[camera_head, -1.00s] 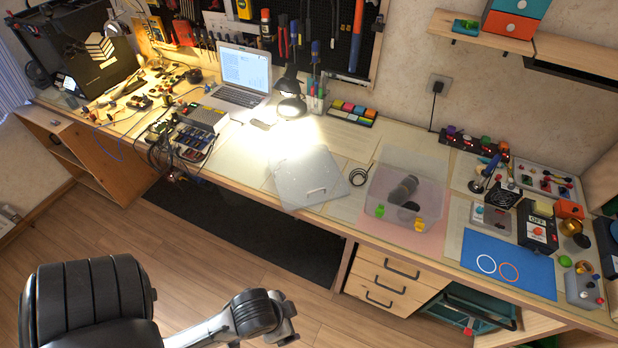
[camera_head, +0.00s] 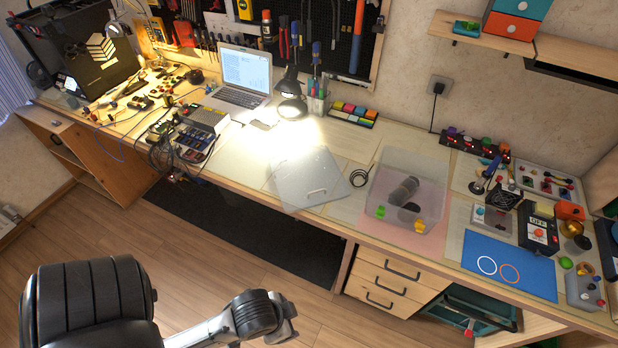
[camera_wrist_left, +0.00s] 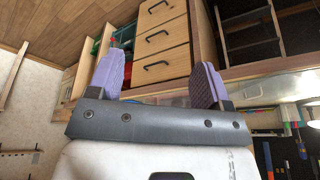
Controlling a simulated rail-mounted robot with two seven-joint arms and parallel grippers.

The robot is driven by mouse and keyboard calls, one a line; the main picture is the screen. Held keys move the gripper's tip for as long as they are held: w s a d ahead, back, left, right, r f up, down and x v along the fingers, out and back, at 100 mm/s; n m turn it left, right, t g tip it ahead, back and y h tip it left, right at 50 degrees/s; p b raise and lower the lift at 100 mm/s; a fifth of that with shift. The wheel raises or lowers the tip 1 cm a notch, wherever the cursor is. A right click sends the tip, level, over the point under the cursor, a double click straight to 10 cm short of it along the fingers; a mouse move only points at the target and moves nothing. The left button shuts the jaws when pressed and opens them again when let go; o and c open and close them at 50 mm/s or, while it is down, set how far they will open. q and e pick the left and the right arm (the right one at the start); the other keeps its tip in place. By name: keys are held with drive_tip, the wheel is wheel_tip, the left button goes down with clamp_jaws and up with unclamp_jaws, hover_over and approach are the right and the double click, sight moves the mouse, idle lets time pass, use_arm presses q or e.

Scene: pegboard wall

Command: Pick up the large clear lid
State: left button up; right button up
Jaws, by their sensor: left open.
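The large clear lid (camera_head: 300,178) lies flat on the workbench, left of the clear bin. It is a see-through square sheet with a light handle, and its front edge is at or over the bench's front edge. My left gripper (camera_wrist_left: 158,65) shows in the left wrist view with its two purple fingers spread wide and nothing between them. Drawers and the bench edge show beyond the fingers; I cannot make out the lid there. In the head view my arm is low in front of the bench, well apart from the lid, and its fingers are not visible. My right gripper is not in view.
A clear bin (camera_head: 380,207) with dark and coloured items stands right of the lid. A lit desk lamp (camera_head: 291,105) and laptop (camera_head: 243,75) stand behind. Wooden drawers (camera_head: 385,277) are under the bench. The floor in front is open.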

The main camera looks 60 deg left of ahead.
use_arm(q)
drive_tip(key=c, duration=0.9)
